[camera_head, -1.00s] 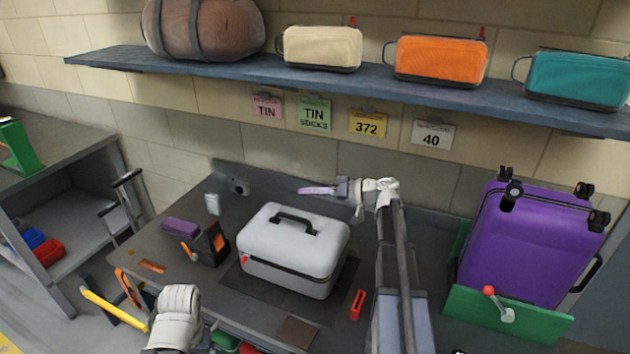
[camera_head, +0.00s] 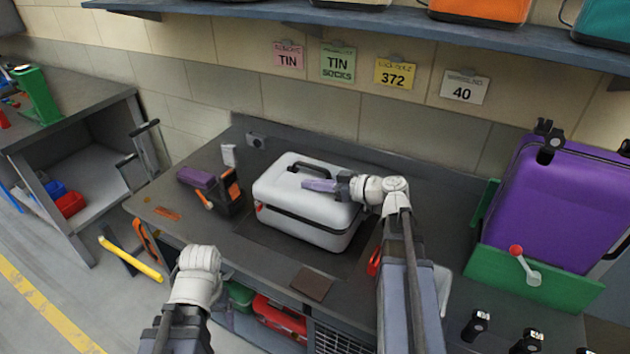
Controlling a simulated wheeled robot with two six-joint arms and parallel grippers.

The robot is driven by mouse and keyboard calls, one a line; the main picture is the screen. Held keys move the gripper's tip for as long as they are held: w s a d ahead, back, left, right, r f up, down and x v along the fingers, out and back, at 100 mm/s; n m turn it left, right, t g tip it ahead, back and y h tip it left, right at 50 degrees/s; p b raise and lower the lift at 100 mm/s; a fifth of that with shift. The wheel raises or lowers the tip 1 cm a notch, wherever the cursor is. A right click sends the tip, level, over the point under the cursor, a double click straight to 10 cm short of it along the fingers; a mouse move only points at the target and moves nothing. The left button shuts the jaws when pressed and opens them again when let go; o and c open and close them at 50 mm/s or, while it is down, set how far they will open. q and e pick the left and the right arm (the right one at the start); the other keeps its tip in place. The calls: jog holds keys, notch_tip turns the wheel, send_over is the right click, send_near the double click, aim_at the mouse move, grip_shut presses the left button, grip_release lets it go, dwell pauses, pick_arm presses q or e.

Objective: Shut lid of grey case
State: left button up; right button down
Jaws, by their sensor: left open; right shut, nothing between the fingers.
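The grey case (camera_head: 308,222) stands on the dark workbench mat, with its lid (camera_head: 285,180) lying down over the base. A dark line runs between lid and base; I cannot tell whether the lid is fully closed. A dark handle (camera_head: 312,167) is on top, and a small red piece shows at the left front corner. My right gripper (camera_head: 318,186) is shut and empty, its purple fingers over the lid just in front of the handle; contact is unclear. My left gripper (camera_head: 200,256) is open, in front of the bench and left of the case; its fingers are hardly visible.
A dark holder with orange parts (camera_head: 228,190) and a purple block (camera_head: 196,177) sit left of the case. A purple suitcase (camera_head: 565,200) stands in a green holder (camera_head: 535,282) at right. A brown patch (camera_head: 313,284) lies near the bench's front edge. A shelf (camera_head: 330,14) hangs above.

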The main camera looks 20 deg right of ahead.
pick_arm(q)
jog(key=shift+f, duration=0.35)
pick_arm(e)
jog(key=shift+s+a+f, duration=0.1)
jog(key=shift+a+f, duration=0.05)
jog(key=shift+f, duration=0.2)
jog(key=shift+r, duration=0.25)
notch_tip(320, 180, up, 4)
jog(key=p, duration=0.4)
jog(key=shift+s+r+p, duration=0.15)
jog(key=shift+r+p, duration=0.1)
jog(key=shift+p, duration=0.05)
pick_arm(q)
notch_tip(320, 180, up, 6)
jog(key=d+p, duration=0.1)
jog(key=shift+s+d+r, duration=0.25)
jog(key=shift+s+d, duration=0.05)
jog(key=shift+s, duration=0.15)
pick_arm(e)
jog(key=v, duration=0.6)
jog(key=f+v, duration=0.1)
jog(key=v, duration=0.2)
jog(key=shift+s+d+r, duration=0.1)
jog(key=shift+s+d, duration=0.1)
jog(key=shift+s, duration=0.15)
